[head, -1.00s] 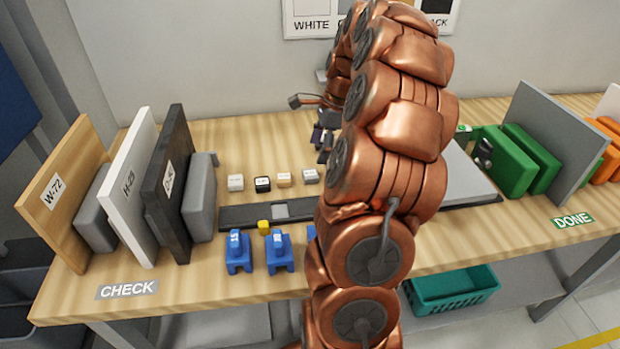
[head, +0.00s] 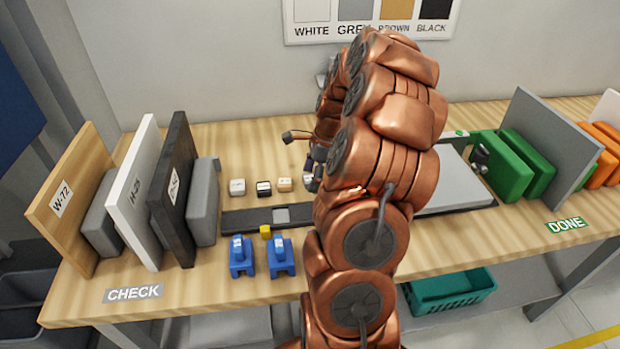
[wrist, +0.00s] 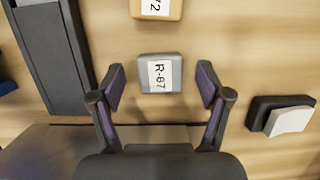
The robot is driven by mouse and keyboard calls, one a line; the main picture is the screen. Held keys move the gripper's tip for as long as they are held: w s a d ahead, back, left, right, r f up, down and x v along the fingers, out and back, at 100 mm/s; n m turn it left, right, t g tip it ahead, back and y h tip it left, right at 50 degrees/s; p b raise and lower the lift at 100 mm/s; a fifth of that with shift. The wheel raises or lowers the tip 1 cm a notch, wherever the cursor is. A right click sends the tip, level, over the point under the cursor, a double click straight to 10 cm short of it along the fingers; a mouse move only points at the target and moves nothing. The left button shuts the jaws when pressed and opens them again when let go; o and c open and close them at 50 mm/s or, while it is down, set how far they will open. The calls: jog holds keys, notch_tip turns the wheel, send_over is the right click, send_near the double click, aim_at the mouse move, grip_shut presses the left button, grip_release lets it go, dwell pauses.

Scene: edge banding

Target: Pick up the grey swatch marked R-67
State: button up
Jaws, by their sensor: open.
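The grey swatch marked R-67 (wrist: 174,73) lies on the wooden bench in the wrist view, its white label facing up. My gripper (wrist: 160,72) is open, with one finger on each side of the swatch and a visible gap on both sides. Whether the fingertips are down at its height I cannot tell. In the head view my arm covers most of the gripper, and I cannot make out the grey swatch there. A tan swatch (wrist: 143,14) with a label ending in 72 lies beyond it in the wrist view.
White (head: 237,190), black (head: 264,190) and tan swatches stand in a row left of my arm. A dark strip (head: 240,220) and blue pieces (head: 281,262) lie in front. Boards (head: 137,200) stand at left, green blocks (head: 503,175) at right. A black-and-white object (wrist: 283,117) lies right of my gripper.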

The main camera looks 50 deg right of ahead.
jog(key=c, duration=1.1)
jog(key=shift+o, duration=0.2)
